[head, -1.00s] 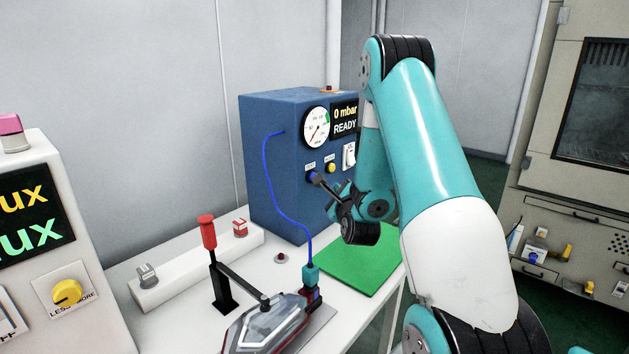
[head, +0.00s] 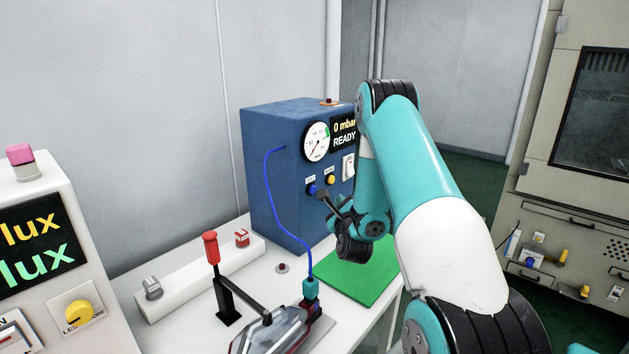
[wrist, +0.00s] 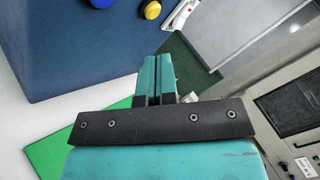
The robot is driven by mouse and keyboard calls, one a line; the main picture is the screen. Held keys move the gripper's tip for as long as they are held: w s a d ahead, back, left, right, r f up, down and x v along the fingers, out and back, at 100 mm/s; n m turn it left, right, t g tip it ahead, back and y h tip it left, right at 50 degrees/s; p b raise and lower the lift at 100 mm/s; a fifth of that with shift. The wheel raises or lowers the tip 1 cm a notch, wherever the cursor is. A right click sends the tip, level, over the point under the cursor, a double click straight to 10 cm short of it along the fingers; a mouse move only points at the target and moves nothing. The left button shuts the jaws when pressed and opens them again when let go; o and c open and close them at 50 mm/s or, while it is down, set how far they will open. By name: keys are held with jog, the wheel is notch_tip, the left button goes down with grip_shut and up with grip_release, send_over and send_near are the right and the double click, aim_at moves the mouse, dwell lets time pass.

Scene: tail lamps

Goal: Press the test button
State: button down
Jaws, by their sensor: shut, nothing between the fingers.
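A blue tester box (head: 270,190) stands on the white bench, with a gauge and a display reading "0 mbar READY". On its front are a blue button (head: 312,188) and a yellow button (head: 330,180) under small labels too small to read. My gripper (head: 323,194) is shut and empty, its tips just below and right of the blue button, apparently apart from it. In the wrist view the closed fingers (wrist: 157,75) point past the box's right side; the blue button (wrist: 103,2) and yellow button (wrist: 150,10) show at the top edge.
A green mat (head: 362,275) lies below my gripper. A blue hose runs from the box to a tail lamp (head: 275,330) in a fixture with a red-handled clamp (head: 211,248). A lux meter cabinet (head: 40,245) stands left; a beige cabinet (head: 560,190) stands right.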

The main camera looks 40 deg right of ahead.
aim_at(313, 189)
jog(key=shift+w+a+p, duration=0.15)
jog(key=shift+w+p, duration=1.25)
jog(key=shift+p, duration=0.5)
jog(key=shift+w+a+p, duration=0.1)
jog(key=shift+w+p, duration=1.3)
jog(key=shift+p, duration=0.5)
jog(key=shift+w+r+p, duration=0.1)
jog(key=shift+w+p, duration=0.25)
jog(key=shift+p, duration=0.25)
jog(key=shift+w+p, duration=0.3)
jog(key=shift+w, duration=0.3)
jog(key=shift+s+f+b, duration=0.1)
jog(key=shift+f+b, duration=0.1)
jog(key=shift+b, duration=0.15)
jog(key=shift+s+r+b, duration=0.1)
jog(key=shift+s+b, duration=0.7)
jog(key=shift+b, duration=0.2)
